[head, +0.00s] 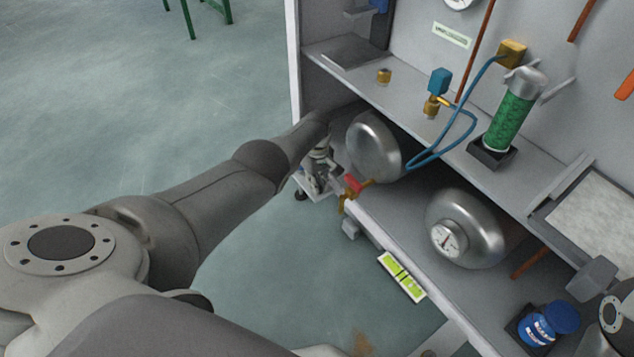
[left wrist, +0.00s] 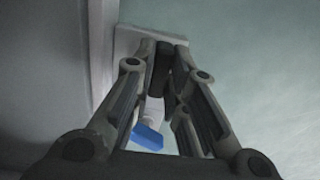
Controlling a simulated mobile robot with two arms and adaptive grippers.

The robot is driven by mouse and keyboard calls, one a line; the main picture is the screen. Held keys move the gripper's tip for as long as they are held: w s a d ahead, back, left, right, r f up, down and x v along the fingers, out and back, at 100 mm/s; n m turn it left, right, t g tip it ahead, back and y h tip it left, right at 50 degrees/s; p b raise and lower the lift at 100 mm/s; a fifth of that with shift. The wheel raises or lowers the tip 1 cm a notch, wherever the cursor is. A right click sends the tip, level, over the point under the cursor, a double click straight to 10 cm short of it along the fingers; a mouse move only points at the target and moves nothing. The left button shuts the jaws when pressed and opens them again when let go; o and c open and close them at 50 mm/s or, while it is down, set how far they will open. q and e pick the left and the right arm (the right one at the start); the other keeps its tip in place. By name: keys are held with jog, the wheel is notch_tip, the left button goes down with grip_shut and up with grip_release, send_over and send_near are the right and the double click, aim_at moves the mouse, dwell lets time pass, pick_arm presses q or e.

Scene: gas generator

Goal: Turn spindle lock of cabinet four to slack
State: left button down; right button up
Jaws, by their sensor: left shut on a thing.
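My left gripper (head: 318,172) is at the lower left end of the cabinet (head: 440,290), low beside its outer edge. In the left wrist view my left gripper (left wrist: 163,68) has its fingertips closed together on a small dark part (left wrist: 162,66) in front of a pale plate (left wrist: 142,38). This part seems to be the spindle lock, but the fingers hide most of it and I cannot tell which way it is turned. A blue piece (left wrist: 147,137) shows between the fingers. My right gripper is not clearly seen.
Two metal tanks (head: 374,145) (head: 480,232) lie on the lower shelf. A red-handled brass valve (head: 352,185) sits close to the right of my left gripper. A green cylinder (head: 511,115) and a blue hose (head: 470,126) are above. The floor at left is open.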

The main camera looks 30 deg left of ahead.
dwell(0.3)
pick_arm(q)
jog(key=c, duration=1.4)
grip_release()
jog(key=shift+c, duration=0.2)
jog(key=shift+w+r, duration=0.1)
jog(key=shift+r, duration=1.45)
notch_tip(320, 180, up, 9)
